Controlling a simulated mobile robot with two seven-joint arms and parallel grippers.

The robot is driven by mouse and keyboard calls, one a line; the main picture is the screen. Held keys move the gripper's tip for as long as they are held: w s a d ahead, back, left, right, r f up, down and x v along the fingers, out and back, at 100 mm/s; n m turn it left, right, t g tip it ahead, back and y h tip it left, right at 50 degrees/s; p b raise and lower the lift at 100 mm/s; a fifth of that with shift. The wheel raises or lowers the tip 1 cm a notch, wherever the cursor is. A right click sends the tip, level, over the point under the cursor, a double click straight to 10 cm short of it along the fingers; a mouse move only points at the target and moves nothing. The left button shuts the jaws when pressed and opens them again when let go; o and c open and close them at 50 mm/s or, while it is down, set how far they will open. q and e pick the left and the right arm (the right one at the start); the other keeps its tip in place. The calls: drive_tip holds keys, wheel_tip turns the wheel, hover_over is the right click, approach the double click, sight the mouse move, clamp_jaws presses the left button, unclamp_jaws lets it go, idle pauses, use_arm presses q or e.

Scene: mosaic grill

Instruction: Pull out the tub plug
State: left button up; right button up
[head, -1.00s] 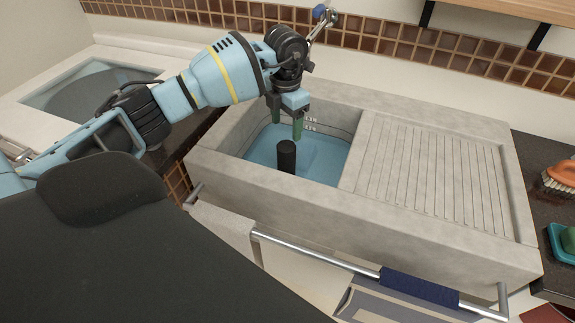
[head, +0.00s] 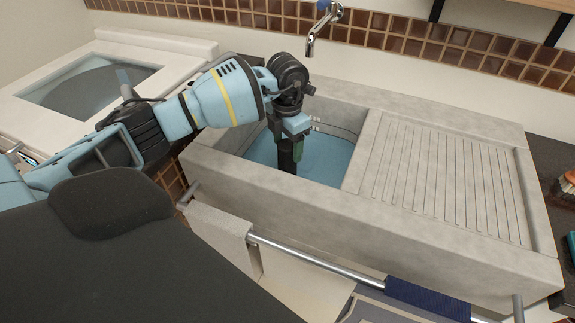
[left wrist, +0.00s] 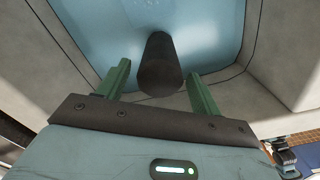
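The tub plug is a dark upright cylinder (head: 287,160) standing in the blue water of the stone sink (head: 240,172). In the left wrist view the plug (left wrist: 159,66) rises between the two green fingers. My left gripper (head: 289,152) is over the sink basin at the plug's top. In the left wrist view the left gripper (left wrist: 160,88) is open, with a gap between each finger and the plug. In the head view the gripper hides part of the plug. The plug's lower end is under water. My right gripper is not in view.
A ribbed drainboard (head: 440,180) fills the right of the sink unit. A tap (head: 322,28) hangs from the tiled wall behind. A metal rail (head: 310,258) with a blue cloth (head: 428,298) runs along the front.

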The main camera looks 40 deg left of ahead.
use_arm(q)
drive_tip(key=c, duration=1.1)
drive_tip(key=shift+r, duration=0.1)
drive_tip(key=shift+r+p, duration=0.5)
drive_tip(key=shift+r, duration=0.15)
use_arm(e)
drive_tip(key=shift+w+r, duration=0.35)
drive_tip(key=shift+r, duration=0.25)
use_arm(q)
drive_tip(key=shift+r+p, duration=0.95)
drive_tip(key=shift+r, duration=0.8)
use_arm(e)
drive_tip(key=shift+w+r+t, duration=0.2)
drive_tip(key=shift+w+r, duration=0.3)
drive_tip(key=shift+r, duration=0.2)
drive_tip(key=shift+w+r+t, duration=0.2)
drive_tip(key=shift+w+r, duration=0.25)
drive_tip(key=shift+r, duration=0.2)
